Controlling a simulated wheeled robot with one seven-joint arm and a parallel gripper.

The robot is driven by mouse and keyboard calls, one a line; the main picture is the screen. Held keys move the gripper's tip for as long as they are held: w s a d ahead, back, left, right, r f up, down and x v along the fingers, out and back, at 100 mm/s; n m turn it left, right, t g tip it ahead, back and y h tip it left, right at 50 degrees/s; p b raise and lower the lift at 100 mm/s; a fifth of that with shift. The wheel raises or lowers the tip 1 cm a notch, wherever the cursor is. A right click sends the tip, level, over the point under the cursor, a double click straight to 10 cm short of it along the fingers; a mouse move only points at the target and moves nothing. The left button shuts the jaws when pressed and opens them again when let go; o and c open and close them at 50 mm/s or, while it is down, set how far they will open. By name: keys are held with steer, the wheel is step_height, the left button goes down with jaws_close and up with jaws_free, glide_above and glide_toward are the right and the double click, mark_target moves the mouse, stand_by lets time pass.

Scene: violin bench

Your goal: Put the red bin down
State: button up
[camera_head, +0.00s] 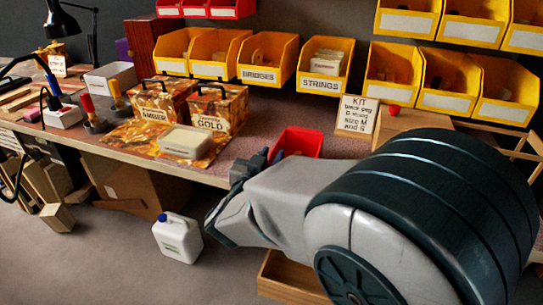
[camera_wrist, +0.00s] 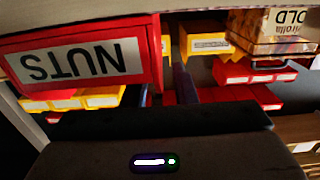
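The red bin (camera_head: 297,142) is near the front edge of the bench, partly hidden behind my gripper and arm. In the wrist view the red bin (camera_wrist: 80,62) fills the upper left, its white NUTS label upside down. My gripper (camera_head: 258,165) is at the bin's left side in the head view. In the wrist view my gripper's fingers (camera_wrist: 168,88) straddle the bin's side wall and appear shut on it. I cannot tell whether the bin's underside touches the bench.
The bench (camera_head: 232,168) holds a white tub (camera_head: 186,141), AMBER and GOLD boxes (camera_head: 220,105) and a KIT card (camera_head: 356,114). Yellow bins (camera_head: 325,65) line the back. A white jug (camera_head: 178,238) and wooden crate (camera_head: 290,279) stand below. A small bare strip shows left of the red bin.

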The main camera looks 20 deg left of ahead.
steer(key=s+p, duration=0.2)
steer(key=s, duration=0.9)
steer(key=shift+s+a+r, duration=0.15)
steer(key=shift+s+a, duration=0.15)
steer(key=shift+a, duration=0.15)
